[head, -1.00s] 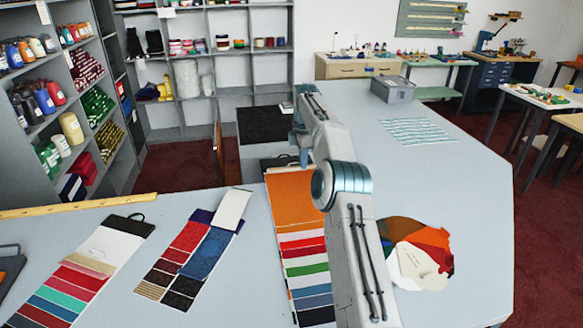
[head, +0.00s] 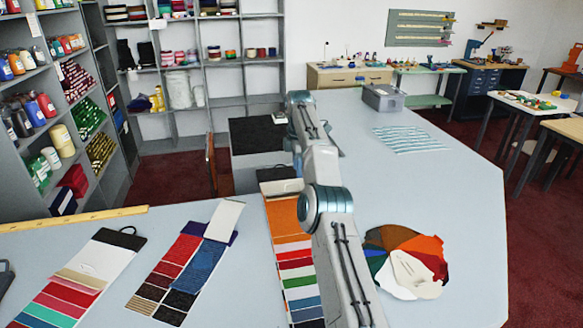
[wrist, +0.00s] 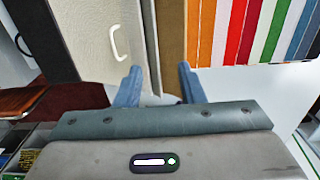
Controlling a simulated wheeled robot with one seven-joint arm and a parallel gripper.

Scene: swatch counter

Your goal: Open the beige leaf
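A beige panel (wrist: 95,25) with a white bar handle (wrist: 118,42) fills the upper left middle of the wrist view; I take it to be the beige leaf.
A multicoloured swatch strip (head: 284,212) lies beside my arm on the pale counter (head: 440,200). A black-topped unit (head: 258,134) stands behind it. A fan of coloured pieces (head: 408,262) lies right of the arm. Other swatch cards (head: 185,265) lie left. The counter's right side is mostly clear.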

